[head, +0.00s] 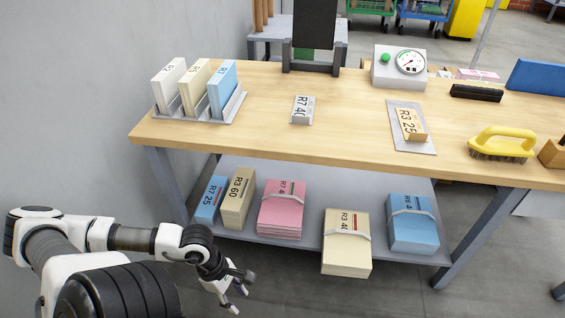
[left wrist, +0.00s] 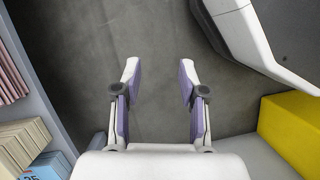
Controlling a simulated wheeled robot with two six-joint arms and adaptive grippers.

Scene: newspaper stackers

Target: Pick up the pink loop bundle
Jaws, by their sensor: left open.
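The pink loop bundle (head: 281,209) lies on the lower shelf of the workbench, with a pale band around it and a label on top. Part of a pink stack (left wrist: 8,80) also shows at the left edge of the left wrist view. My left gripper (head: 238,296) is in front of the shelf, lower and nearer than the pink bundle, and apart from it. In the left wrist view its two fingers (left wrist: 158,85) are spread with only grey floor between them. My right gripper is not in view.
On the lower shelf (head: 300,240), a cream bundle (head: 346,243) and a blue bundle (head: 411,223) lie right of the pink one. An upright blue block (head: 209,200) and a tan block (head: 237,198) stand left of it. The tabletop (head: 260,130) overhangs the shelf.

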